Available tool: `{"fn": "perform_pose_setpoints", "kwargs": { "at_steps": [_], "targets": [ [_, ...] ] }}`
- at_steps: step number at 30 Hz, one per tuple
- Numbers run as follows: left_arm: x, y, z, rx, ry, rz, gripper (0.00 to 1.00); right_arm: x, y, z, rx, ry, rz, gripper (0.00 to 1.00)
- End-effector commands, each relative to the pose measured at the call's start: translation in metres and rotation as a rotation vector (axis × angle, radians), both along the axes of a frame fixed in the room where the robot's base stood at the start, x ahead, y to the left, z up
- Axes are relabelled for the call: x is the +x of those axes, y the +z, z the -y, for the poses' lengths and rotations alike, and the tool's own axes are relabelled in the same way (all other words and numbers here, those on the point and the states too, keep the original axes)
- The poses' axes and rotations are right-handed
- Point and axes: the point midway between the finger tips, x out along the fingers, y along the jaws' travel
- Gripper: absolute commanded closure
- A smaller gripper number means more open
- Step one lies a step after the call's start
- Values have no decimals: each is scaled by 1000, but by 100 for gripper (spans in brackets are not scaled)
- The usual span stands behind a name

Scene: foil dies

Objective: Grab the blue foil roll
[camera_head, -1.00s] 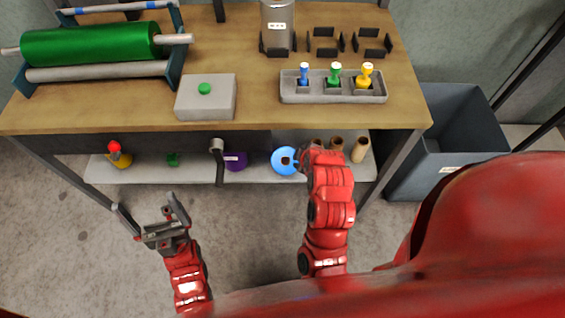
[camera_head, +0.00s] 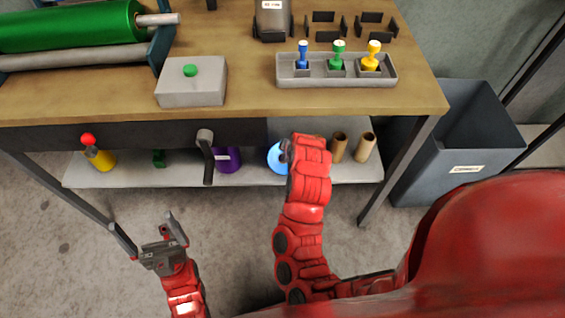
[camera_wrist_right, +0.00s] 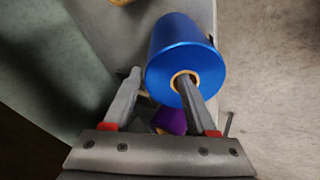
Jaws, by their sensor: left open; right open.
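The blue foil roll (camera_head: 274,158) lies on the low shelf in the head view, partly hidden behind my right arm. In the right wrist view the blue roll (camera_wrist_right: 182,45) shows its round end with a tan core. My right gripper (camera_wrist_right: 160,76) is open at this end. One finger is beside the roll to the left; the other overlaps the core opening, and I cannot tell whether its tip is inside. In the head view the right gripper is mostly hidden by the arm. My left gripper (camera_head: 142,221) is open and empty over the floor, in front of the shelf.
The low shelf (camera_head: 120,176) also bears a purple roll (camera_head: 229,160), brown tubes (camera_head: 365,147) and a red-topped yellow bottle (camera_head: 101,158). The wooden tabletop (camera_head: 240,98) overhangs the shelf. A grey bin (camera_head: 430,175) stands at the right.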

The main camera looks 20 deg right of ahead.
Motion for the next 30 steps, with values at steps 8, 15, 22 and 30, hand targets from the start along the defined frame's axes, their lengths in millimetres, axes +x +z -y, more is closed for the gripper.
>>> {"fn": "perform_pose_setpoints", "kwargs": {
  "at_steps": [8, 15, 22, 30],
  "targets": [
    [0, -7, 0, 0, 0, 0, 0, 5, -7, 0, -1, 1, -1, 43],
    [0, -7, 0, 0, 0, 0, 0, 5, -7, 0, -1, 1, -1, 75],
    [0, -7, 0, 0, 0, 0, 0, 5, -7, 0, 0, 1, -1, 100],
    [0, -8, 0, 0, 0, 0, 0, 5, -7, 0, 0, 1, -1, 100]
  ]
}}
